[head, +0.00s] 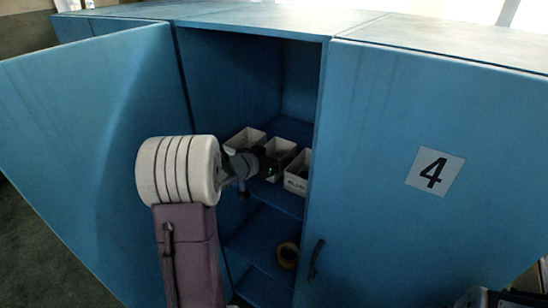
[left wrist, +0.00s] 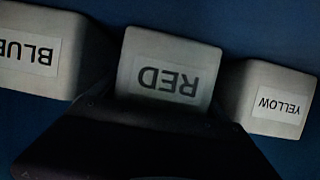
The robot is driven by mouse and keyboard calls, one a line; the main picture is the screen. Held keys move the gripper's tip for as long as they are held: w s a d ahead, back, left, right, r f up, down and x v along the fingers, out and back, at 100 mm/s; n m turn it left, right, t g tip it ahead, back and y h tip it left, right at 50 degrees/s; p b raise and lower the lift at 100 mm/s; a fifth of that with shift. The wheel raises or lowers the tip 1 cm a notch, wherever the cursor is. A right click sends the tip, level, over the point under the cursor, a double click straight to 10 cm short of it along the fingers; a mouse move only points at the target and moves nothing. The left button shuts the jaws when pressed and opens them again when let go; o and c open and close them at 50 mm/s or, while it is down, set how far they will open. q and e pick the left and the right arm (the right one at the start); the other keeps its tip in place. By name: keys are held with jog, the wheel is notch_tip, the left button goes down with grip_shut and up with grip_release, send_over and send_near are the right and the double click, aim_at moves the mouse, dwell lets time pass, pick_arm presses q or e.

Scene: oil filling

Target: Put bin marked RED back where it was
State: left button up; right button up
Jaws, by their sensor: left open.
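The white bin marked RED (left wrist: 168,68) sits between two other bins in the left wrist view, its label upside down. In the head view it appears to be the middle bin (head: 283,146) on the cabinet's upper visible shelf, partly covered by my gripper. My left gripper (head: 268,164) is open, right at the front of this bin. The dark shape (left wrist: 145,145) of the gripper covers the bin's lower edge in the wrist view. I cannot tell whether the fingers touch the bin.
Bins marked BLUE (left wrist: 42,55) and YELLOW (left wrist: 268,98) flank the RED bin closely. The blue cabinet's open door (head: 90,130) stands left of my arm, and closed door 4 (head: 390,210) is on the right. A tape roll (head: 287,255) lies on a lower shelf.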

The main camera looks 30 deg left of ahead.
pick_arm(q)
jog(key=p+v, duration=0.2)
jog(key=v, duration=0.8)
jog(key=shift+s+r+p, duration=0.15)
jog(key=shift+s+p, duration=0.1)
jog(key=shift+p, duration=0.05)
jog(key=shift+s+r, duration=0.15)
jog(key=shift+s, duration=0.5)
